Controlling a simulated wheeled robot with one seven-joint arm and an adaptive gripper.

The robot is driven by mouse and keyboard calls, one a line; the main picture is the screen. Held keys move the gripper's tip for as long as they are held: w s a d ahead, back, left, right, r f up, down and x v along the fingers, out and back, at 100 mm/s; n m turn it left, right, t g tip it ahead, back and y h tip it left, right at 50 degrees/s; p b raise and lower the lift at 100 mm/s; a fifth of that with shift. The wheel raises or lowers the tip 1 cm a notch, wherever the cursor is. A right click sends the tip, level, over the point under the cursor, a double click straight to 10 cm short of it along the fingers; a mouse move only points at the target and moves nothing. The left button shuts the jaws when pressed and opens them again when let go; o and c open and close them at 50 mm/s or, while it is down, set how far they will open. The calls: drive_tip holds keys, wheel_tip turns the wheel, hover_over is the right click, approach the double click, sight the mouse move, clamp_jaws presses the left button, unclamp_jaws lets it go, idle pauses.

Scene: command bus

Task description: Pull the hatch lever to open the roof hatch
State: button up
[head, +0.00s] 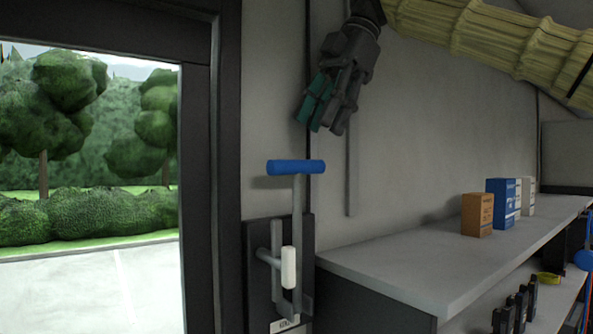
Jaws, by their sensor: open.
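The hatch lever is an upright grey rod with a blue T-shaped handle (296,167) on top. It stands at a dark wall plate (259,290) in the lower middle of the head view. A white grip (288,267) and grey bars sit lower on the same mechanism. A label at the bottom is only partly readable. My gripper (322,130) has teal and dark fingers and hangs pointing down, above and slightly right of the blue handle. It is open and empty, apart from the handle. The roof hatch itself is not in view.
A grey shelf (400,262) runs along the right, bearing an orange box (477,215), a blue box (503,203) and a pale box. Handheld radios (515,305) stand on a lower shelf. A dark door frame (200,180) is left of the lever. The wall space around the handle is clear.

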sight(298, 167)
drive_tip(key=shift+w, duration=0.55)
drive_tip(key=s+a+f+p, duration=0.25)
drive_tip(key=s+f, duration=0.25)
drive_tip(key=s, duration=0.3)
drive_tip(key=w+f, duration=0.1)
drive_tip(key=w+a+f, duration=0.1)
drive_tip(key=w, duration=0.1)
drive_tip(key=w+a+f, duration=0.1)
drive_tip(key=f, duration=0.1)
drive_tip(key=shift+w+a+p, duration=0.25)
drive_tip(key=shift+w+p, duration=0.1)
drive_tip(key=shift+w, duration=0.05)
drive_tip(key=shift+d+f, duration=0.15)
drive_tip(key=shift+d, duration=0.15)
drive_tip(key=shift+s+d, duration=0.2)
drive_tip(key=shift+s, duration=0.1)
drive_tip(key=shift+w+a, duration=0.15)
drive_tip(key=shift+a, duration=0.1)
drive_tip(key=c, duration=0.7)
drive_tip(key=shift+d+r, duration=0.2)
drive_tip(key=shift+d, duration=0.05)
clamp_jaws()
